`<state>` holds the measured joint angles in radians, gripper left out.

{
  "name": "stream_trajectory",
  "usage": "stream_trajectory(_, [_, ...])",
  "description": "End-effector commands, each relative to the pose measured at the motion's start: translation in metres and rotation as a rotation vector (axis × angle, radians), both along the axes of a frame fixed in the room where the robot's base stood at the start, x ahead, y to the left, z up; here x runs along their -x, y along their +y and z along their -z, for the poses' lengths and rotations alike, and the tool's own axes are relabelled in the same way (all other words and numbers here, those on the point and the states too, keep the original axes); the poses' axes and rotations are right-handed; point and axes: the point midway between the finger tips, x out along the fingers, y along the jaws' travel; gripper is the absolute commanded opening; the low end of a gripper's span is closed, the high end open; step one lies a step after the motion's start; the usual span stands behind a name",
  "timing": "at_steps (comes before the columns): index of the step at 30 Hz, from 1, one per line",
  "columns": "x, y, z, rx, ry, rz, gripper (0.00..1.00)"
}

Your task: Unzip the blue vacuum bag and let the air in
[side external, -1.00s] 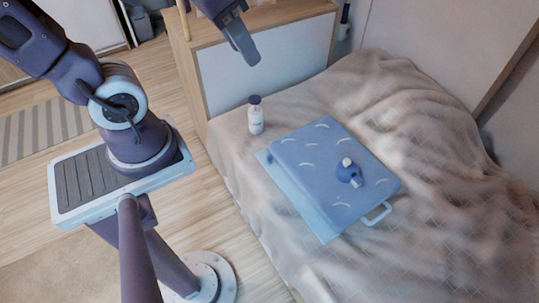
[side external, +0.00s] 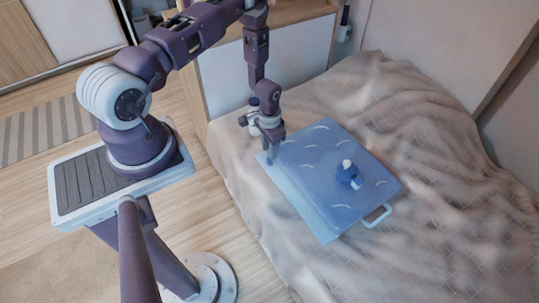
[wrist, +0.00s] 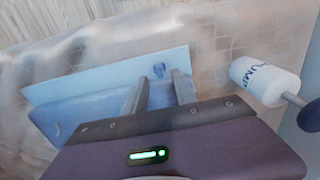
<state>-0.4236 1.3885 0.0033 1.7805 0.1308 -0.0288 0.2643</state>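The blue vacuum bag (side external: 310,160) lies flat on the bed, with a paler blue strip (side external: 303,203) along its left edge. In the wrist view the pale strip (wrist: 100,78) crosses the bag's far side, and a small blue tab (wrist: 158,70), apparently the zip slider, sits near its right end. My gripper (side external: 269,157) points down at the bag's upper left corner. In the wrist view my gripper (wrist: 161,78) has its fingers apart, one on each side of the tab. I cannot tell whether they touch it.
A dark blue piece with a white top (side external: 348,172) sits on the bag, and a pale handle (side external: 377,216) sticks out at its lower right. Rumpled bedding (side external: 440,170) surrounds the bag.

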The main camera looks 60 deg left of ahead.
Motion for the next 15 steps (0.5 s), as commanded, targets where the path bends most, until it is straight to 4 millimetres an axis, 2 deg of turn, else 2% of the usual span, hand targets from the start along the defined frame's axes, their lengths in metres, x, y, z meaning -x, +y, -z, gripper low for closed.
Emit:
stream_trajectory(3, [0.001,0.000,0.022,0.000,0.001,-0.001,0.33])
stream_trajectory(6, [0.000,0.000,0.033,0.000,0.001,0.000,0.33])
stream_trajectory(15, [0.000,0.000,0.037,0.000,0.001,0.001,0.31])
